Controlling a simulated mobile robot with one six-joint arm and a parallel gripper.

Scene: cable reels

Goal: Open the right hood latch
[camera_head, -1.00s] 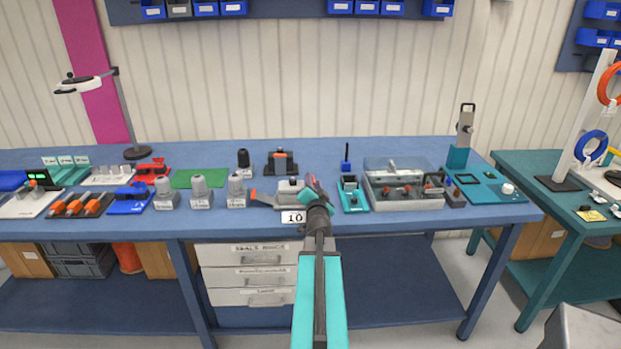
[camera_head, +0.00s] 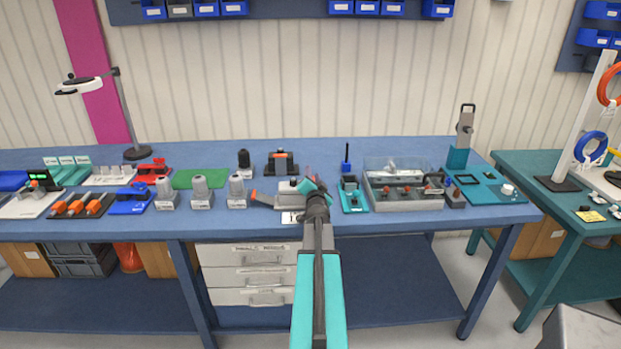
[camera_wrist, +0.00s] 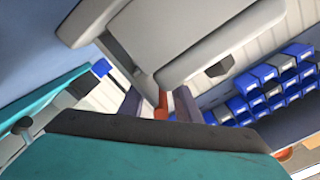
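The grey hood (camera_head: 286,187) sits on the front part of the blue bench, with an orange lever (camera_head: 262,198) sticking out to its left. My gripper (camera_head: 308,184) is at the hood's right side and hides most of that side. A small red-orange tip (camera_head: 308,170) shows just above the gripper. In the wrist view, the hood (camera_wrist: 190,35) fills the top, and a red-orange latch piece (camera_wrist: 161,106) shows between my two dark fingertips (camera_wrist: 159,104). The fingers appear apart, with some gap beside the latch. Whether either finger touches it cannot be told.
A small teal fixture (camera_head: 353,198) stands close to the right of my gripper. A grey tray with a clear cover (camera_head: 405,204) is farther right. Grey connectors (camera_head: 237,192) stand to the left, and a black-topped part (camera_head: 282,163) stands behind the hood.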

